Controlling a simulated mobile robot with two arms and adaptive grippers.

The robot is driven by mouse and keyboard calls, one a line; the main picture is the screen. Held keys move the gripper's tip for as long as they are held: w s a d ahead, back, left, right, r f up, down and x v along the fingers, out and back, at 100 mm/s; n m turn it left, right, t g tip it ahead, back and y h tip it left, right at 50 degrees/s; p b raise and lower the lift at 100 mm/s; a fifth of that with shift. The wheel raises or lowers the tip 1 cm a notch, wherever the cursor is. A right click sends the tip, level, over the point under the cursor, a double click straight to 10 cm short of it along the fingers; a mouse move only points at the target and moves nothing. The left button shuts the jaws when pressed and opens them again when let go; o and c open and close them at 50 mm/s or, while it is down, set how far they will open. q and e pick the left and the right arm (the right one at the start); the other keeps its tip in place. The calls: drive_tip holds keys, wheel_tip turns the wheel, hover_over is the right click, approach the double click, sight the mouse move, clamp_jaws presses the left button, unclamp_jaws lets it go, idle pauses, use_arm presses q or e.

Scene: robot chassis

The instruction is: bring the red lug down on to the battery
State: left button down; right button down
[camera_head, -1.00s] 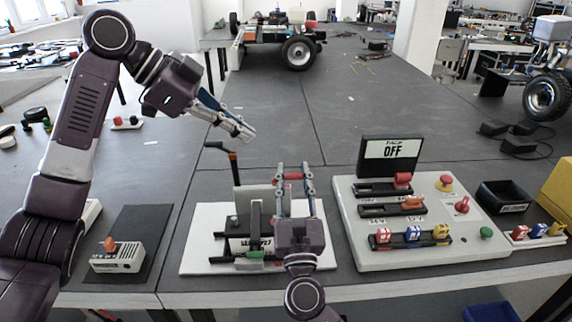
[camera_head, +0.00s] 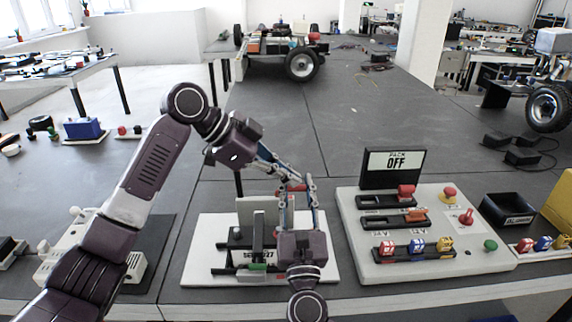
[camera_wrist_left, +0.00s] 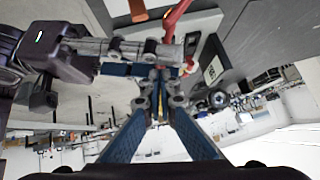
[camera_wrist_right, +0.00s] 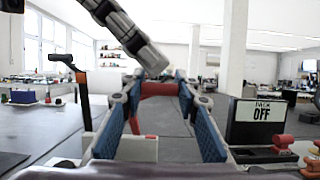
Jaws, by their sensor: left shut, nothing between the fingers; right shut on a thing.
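The red lug (camera_wrist_right: 158,89) shows as a red piece between the fingertips of my right gripper (camera_wrist_right: 160,85) in the right wrist view, with a red cable curving down from it. In the head view my right gripper (camera_head: 298,185) is shut on it above the white board (camera_head: 203,260). A pale box that seems to be the battery (camera_head: 255,208) stands on this board behind a dark frame, left of the right gripper. My left gripper (camera_head: 290,180) is shut and empty, its tips beside or against the right fingertips. A red cable (camera_wrist_left: 176,18) shows in the left wrist view.
A white control panel (camera_head: 350,235) with switches and a display (camera_head: 392,166) reading OFF stands right of the board. A black tray (camera_head: 508,206) lies farther right. A white device (camera_head: 75,240) is partly hidden by my left arm.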

use_arm(q)
drive_tip(key=shift+f, duration=0.25)
drive_tip(key=shift+s+f, duration=0.1)
drive_tip(key=shift+f, duration=0.25)
drive_tip(key=shift+s+f, duration=0.3)
drive_tip(key=shift+f, duration=0.15)
use_arm(e)
drive_tip(key=shift+s+r, duration=0.1)
use_arm(q)
drive_tip(key=shift+f, duration=0.1)
use_arm(e)
drive_tip(key=c, duration=1.7)
unclamp_jaws()
drive_tip(key=shift+o, duration=1.3)
drive_tip(key=shift+w, duration=0.25)
use_arm(q)
drive_tip(key=shift+w, duration=0.25)
drive_tip(key=shift+s, duration=0.1)
use_arm(e)
drive_tip(key=shift+s, duration=0.1)
